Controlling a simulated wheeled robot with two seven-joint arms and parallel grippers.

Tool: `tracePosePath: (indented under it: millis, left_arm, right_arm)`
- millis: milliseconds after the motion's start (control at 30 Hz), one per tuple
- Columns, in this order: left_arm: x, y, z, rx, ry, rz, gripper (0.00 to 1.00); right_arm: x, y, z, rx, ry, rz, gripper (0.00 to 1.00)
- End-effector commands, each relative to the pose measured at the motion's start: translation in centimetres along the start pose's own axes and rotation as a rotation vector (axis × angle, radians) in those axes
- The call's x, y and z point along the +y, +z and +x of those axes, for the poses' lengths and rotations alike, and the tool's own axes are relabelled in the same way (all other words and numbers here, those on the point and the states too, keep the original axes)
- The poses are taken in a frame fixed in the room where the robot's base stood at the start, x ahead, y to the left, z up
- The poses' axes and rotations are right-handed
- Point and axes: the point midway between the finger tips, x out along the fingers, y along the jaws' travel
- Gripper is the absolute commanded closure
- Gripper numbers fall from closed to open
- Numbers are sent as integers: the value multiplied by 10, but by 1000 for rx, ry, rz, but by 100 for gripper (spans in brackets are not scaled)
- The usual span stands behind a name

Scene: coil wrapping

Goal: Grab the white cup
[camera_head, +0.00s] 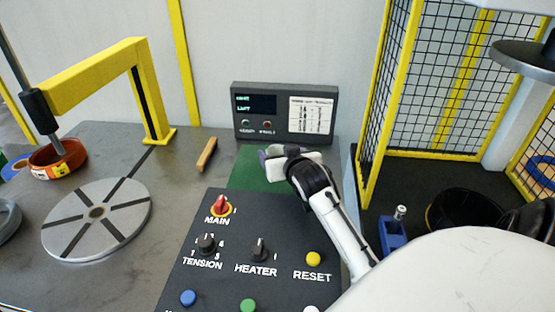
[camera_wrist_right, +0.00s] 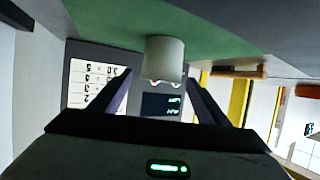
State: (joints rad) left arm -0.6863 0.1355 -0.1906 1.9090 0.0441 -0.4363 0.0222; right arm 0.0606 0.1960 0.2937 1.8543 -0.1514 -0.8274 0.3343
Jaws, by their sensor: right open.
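The white cup (camera_wrist_right: 163,56) shows in the right wrist view, on the green mat (camera_wrist_right: 215,38). My right gripper (camera_wrist_right: 160,78) is open, with its two dark fingers spread to either side of the cup. I see no finger clearly touching it. In the head view my right gripper (camera_head: 287,153) is over the green mat (camera_head: 247,172), behind the control panel. There I cannot clearly tell the cup apart from the gripper. My left gripper is not in view.
A dark display box (camera_head: 285,112) stands at the back of the table. A wooden-looking bar (camera_head: 207,154) lies left of the mat. The black control panel (camera_head: 250,225) is in front. A grey turntable (camera_head: 97,219) and yellow frame (camera_head: 150,90) stand left. A yellow mesh fence (camera_head: 400,100) rises right.

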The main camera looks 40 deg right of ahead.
Motion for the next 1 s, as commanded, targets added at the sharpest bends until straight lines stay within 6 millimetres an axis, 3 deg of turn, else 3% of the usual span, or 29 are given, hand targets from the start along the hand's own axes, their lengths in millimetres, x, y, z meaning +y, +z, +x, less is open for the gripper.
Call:
tracePosePath:
  millis: [200,467,733,1000]
  left_arm:
    - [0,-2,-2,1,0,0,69]
    - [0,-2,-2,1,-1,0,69]
    - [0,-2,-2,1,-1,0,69]
    - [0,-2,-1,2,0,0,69]
  right_arm:
    - [0,0,22,0,1,0,31]
    - [0,0,24,0,0,0,31]
    - [0,0,24,0,0,1,74]
    - [0,-3,23,2,0,1,75]
